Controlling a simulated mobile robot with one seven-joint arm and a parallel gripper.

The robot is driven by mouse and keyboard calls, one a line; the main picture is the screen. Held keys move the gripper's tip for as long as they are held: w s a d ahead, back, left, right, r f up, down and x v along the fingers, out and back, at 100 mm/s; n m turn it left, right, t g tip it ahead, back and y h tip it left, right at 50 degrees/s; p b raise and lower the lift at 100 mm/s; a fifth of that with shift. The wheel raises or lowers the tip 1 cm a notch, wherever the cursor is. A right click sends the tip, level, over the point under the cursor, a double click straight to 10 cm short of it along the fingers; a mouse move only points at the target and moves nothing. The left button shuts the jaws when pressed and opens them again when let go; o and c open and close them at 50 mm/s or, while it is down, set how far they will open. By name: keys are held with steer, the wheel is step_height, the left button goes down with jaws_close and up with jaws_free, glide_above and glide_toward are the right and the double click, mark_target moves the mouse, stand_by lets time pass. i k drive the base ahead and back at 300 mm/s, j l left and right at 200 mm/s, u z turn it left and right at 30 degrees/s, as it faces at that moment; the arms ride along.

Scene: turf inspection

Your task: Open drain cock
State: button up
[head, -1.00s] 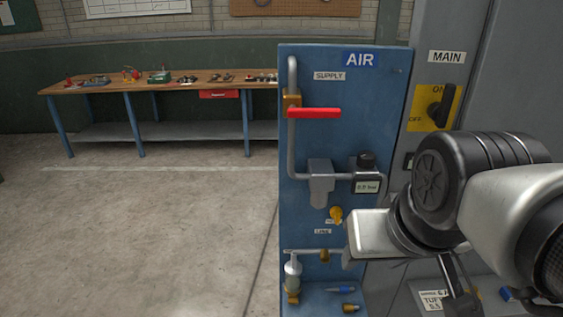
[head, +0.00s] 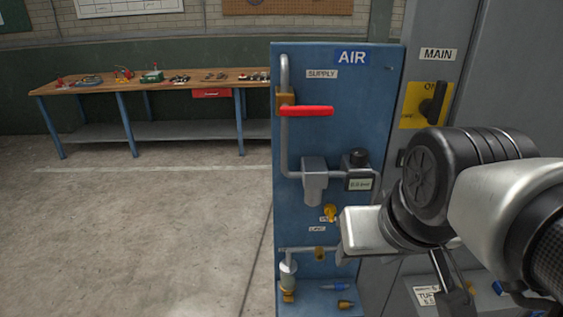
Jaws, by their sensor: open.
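The blue AIR panel (head: 337,130) stands at the centre. A small yellow cock (head: 330,212) sits on its lower part, beside small labels too blurred to read surely. Below is a horizontal pipe (head: 300,249) with a brass fitting and a pale bowl (head: 288,270) with brass at its foot. I cannot tell which fitting is the drain cock. The silver end block of my arm, seen as my gripper (head: 362,232), is just right of the yellow cock, apart from it in the picture. Its fingertips are not clearly visible, and nothing held shows. It is open.
A red supply lever (head: 306,111) lies horizontal above a digital gauge (head: 359,184). A grey MAIN cabinet (head: 432,75) with a black switch (head: 434,104) stands at right, partly behind my arm. A workbench (head: 150,85) stands at the back left. The concrete floor (head: 150,235) at left is clear.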

mark_target(287, 297)
steer(key=u, duration=0.35)
steer(key=l+u, duration=0.35)
steer(key=l, duration=0.2)
steer(key=k+l+u, duration=0.25)
steer(key=l+u, duration=0.25)
steer(key=l, duration=0.2)
